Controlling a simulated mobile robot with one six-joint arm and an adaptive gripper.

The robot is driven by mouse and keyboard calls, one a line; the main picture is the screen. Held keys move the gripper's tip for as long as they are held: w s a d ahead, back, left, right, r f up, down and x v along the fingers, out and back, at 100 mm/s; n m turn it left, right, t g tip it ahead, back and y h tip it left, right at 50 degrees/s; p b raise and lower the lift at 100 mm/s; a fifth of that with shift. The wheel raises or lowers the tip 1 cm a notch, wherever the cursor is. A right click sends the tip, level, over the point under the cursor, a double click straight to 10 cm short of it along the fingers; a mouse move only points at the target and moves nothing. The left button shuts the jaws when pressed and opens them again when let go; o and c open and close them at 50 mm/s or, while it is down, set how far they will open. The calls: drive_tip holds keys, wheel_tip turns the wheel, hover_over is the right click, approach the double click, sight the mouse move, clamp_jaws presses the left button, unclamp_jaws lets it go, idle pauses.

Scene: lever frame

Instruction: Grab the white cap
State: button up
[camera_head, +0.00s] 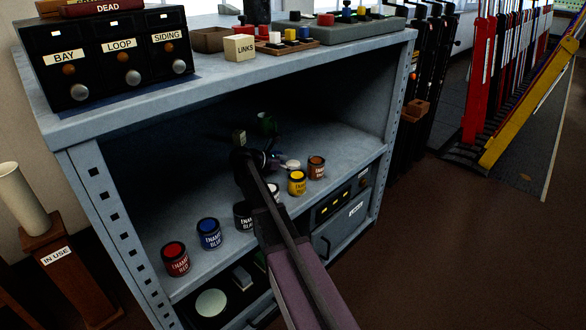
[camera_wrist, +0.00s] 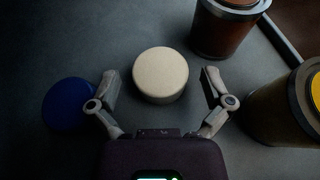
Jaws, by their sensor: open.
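The white cap (camera_wrist: 160,75) is a pale round disc lying flat on the shelf. In the head view the white cap (camera_head: 292,165) shows just right of my gripper (camera_head: 270,161). In the wrist view my gripper (camera_wrist: 160,82) is open, with one finger left and one right of the cap. Dark gaps show between the cap and both fingers, and I cannot tell exact finger height. The arm hides part of the shelf in the head view.
A blue cap (camera_wrist: 66,104) lies close outside the left finger. A brown tin (camera_wrist: 222,32) and a yellow-topped tin (camera_wrist: 288,105) stand to the right. Red (camera_head: 175,259) and blue (camera_head: 209,234) tins line the front of the shelf (camera_head: 340,141). The cabinet top (camera_head: 210,84) overhangs.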

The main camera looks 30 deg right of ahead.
sight(289, 164)
idle(0.4)
drive_tip(key=c, duration=0.7)
drive_tip(key=shift+r, duration=0.15)
wheel_tip(289, 164, up, 10)
drive_tip(key=p, duration=1)
idle(0.5)
